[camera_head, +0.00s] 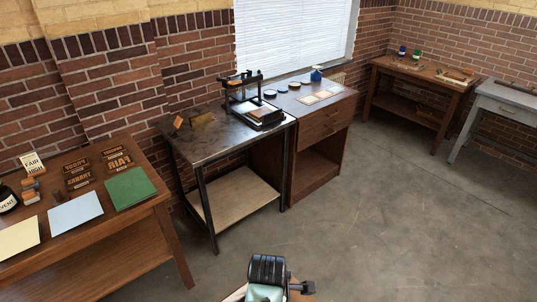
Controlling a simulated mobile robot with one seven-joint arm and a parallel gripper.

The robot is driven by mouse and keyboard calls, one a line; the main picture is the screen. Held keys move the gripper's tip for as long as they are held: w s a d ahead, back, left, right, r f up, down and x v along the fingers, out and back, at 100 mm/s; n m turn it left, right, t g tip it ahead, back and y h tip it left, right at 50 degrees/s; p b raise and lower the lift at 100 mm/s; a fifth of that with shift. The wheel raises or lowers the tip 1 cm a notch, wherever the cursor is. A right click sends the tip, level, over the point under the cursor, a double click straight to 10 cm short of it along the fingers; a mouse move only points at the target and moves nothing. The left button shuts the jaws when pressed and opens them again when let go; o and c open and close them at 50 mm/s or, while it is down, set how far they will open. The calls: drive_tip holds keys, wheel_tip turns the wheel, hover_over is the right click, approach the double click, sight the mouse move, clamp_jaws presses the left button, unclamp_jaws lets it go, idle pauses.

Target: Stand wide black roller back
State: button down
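I cannot pick out a wide black roller for certain. At the bottom edge is a black, ribbed, rounded form above a pale mint part, with a dark knob-like piece to its right; it is cut off, and I cannot tell whether it is part of my own arm. No gripper fingers show. A black hand press (262,112) stands upright on the dark metal-topped table (195,150), near its right end.
A brown cabinet (325,127) adjoins the metal table, with dark round tins and pale sheets on top. The left wooden table (150,225) holds a green sheet (130,188), pale sheets and letter blocks. A wooden table (425,76) stands far right. Open floor (390,220) lies right of centre.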

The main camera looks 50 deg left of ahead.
unclamp_jaws()
idle(0.4)
drive_tip(key=r+p, duration=0.6)
drive_tip(key=s+d+r+p, duration=0.1)
drive_tip(key=r+p, duration=0.2)
drive_tip(key=p, duration=0.1)
drive_tip(key=shift+s, duration=0.1)
idle(0.7)
idle(0.5)
